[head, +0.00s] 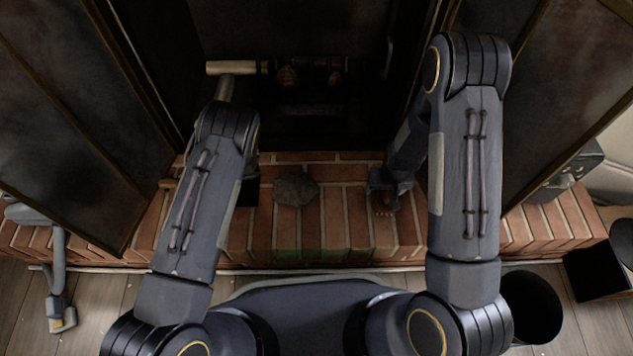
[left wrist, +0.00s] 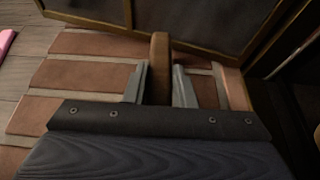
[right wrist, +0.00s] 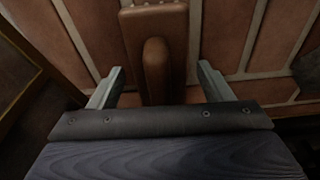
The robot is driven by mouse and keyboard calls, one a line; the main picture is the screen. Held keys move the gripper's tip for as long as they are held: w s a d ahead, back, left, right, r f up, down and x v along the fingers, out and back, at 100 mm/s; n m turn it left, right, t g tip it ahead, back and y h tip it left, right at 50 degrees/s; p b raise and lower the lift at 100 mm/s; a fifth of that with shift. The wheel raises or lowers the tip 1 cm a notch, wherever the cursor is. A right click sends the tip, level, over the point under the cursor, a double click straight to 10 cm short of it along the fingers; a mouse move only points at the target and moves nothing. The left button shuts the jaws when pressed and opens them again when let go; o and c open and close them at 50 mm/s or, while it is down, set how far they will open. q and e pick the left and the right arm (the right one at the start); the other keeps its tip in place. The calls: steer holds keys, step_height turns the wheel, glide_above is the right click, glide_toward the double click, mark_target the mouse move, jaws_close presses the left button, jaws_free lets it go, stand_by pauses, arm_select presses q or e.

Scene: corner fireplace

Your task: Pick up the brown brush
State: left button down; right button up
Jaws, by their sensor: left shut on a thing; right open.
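The brown brush (right wrist: 153,20) lies on the bricks in the right wrist view, its block at the top and its rounded handle pointing back between my fingers. My right gripper (right wrist: 160,70) is open, with one finger on each side of the handle and gaps on both sides. In the head view a small part of the brush (head: 384,209) shows below my right gripper (head: 383,187). My left gripper (left wrist: 159,84) is shut on a narrow brown piece (left wrist: 160,52) standing up between its fingers; what it is I cannot tell. My left arm hides that gripper in the head view.
A grey stone (head: 295,189) sits on the brick hearth (head: 337,228) between my arms. Dark fireplace screens (head: 70,120) stand at both sides. A black bin (head: 531,308) stands at the lower right. A pink thing (left wrist: 7,42) shows at the left wrist view's edge.

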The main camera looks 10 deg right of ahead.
steer(key=shift+f, duration=0.25)
steer(key=c, duration=1.1)
steer(key=shift+r, duration=0.15)
step_height(320, 180, up, 10)
steer(key=shift+f, duration=0.1)
